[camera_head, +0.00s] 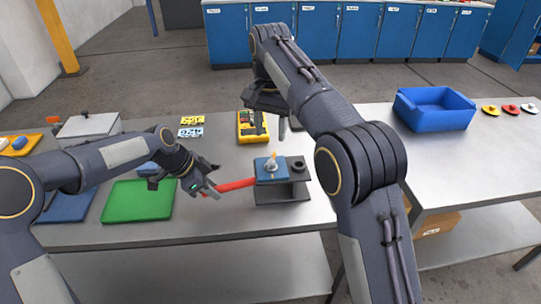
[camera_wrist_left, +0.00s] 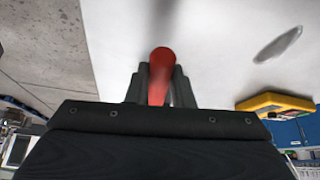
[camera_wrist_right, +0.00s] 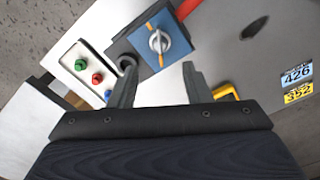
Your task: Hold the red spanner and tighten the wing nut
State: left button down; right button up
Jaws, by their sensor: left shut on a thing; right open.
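My left gripper (camera_head: 207,188) is shut on the red spanner (camera_head: 235,185), which reaches right to the edge of the blue plate (camera_head: 268,177). In the left wrist view the spanner (camera_wrist_left: 158,75) lies between the fingers (camera_wrist_left: 158,85). In the head view this gripper (camera_head: 265,106) is behind and above the plate. Whether the spanner's far end engages anything is hidden.
The plate's dark stand stands near the table's front edge. A blue bin (camera_head: 433,110) is on the right-hand table.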

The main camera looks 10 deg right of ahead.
aim_at(271, 162)
notch_tip(271, 162, down, 9)
dwell(0.3)
grip_shut()
